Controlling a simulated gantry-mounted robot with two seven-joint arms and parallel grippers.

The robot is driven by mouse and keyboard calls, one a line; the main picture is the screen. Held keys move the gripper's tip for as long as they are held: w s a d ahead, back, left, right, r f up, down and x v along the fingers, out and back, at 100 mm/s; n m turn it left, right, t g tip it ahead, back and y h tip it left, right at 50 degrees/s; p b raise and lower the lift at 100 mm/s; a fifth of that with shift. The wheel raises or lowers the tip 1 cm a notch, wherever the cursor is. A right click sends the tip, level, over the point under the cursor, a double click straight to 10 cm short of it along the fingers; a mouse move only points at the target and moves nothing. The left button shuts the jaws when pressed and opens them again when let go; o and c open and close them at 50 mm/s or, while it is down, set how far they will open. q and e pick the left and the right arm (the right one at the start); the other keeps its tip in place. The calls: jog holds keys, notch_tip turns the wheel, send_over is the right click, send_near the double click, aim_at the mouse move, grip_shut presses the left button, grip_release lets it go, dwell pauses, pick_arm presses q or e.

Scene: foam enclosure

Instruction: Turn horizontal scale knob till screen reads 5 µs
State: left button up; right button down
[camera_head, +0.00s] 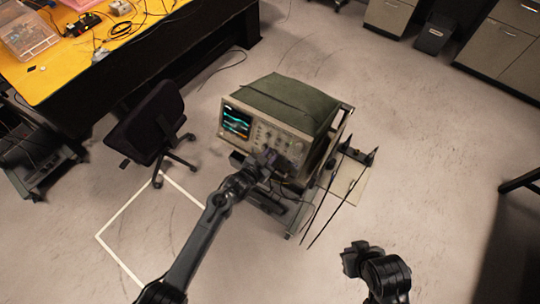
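An oscilloscope (296,146) with a green top sits on a wheeled cart in the middle of the head view. Its lit screen (237,121) shows blue traces, but the scale reading is too small to read. Several knobs (262,133) are on the front panel right of the screen. My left gripper (268,157) is at the lower part of this panel and hides some controls. I cannot tell whether it touches a knob or how far its fingers are open. My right gripper (350,258) is at the lower right, away from the oscilloscope. Its finger opening is unclear.
A black office chair (153,124) stands left of the cart. A yellow-topped workbench (40,75) with cables and a clear box (27,35) is at the upper left. Dark probes or rods (330,200) stick out at the cart's right. Open floor lies to the right.

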pick_arm(q)
grip_shut()
jog(key=n+p, duration=0.1)
jog(key=n, duration=0.2)
jog(key=shift+n, duration=0.3)
jog(key=shift+n+p, duration=0.3)
jog(key=shift+n, duration=0.8)
jog(key=shift+o, duration=2.2)
grip_release()
